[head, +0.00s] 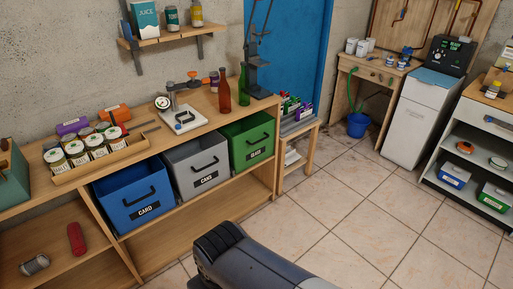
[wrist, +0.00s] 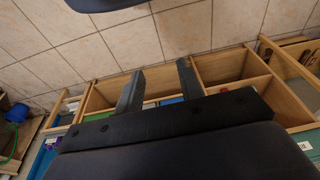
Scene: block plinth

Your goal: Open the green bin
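The green bin (head: 248,140), labelled GLASS, sits in the wooden counter unit, at the right end of a row of three bins. Its front carries a dark handle (head: 259,139) above the label. I cannot clearly tell how far it is pulled out. In the wrist view my gripper (wrist: 160,84) has its two dark fingers spread apart with nothing between them. A strip of green (wrist: 102,115) shows beyond the left finger, partly hidden by the gripper body. The fingers are apart from the bin handle. The head view shows my arm at the bottom, but not the fingertips.
The grey CANS bin (head: 197,166) and blue CARD bin (head: 137,197) stand left of the green one. Bottles (head: 224,93) and a tray of jars (head: 88,148) are on the counter. A small shelf (head: 297,150) stands right of the unit. The tiled floor (head: 345,215) in front is clear.

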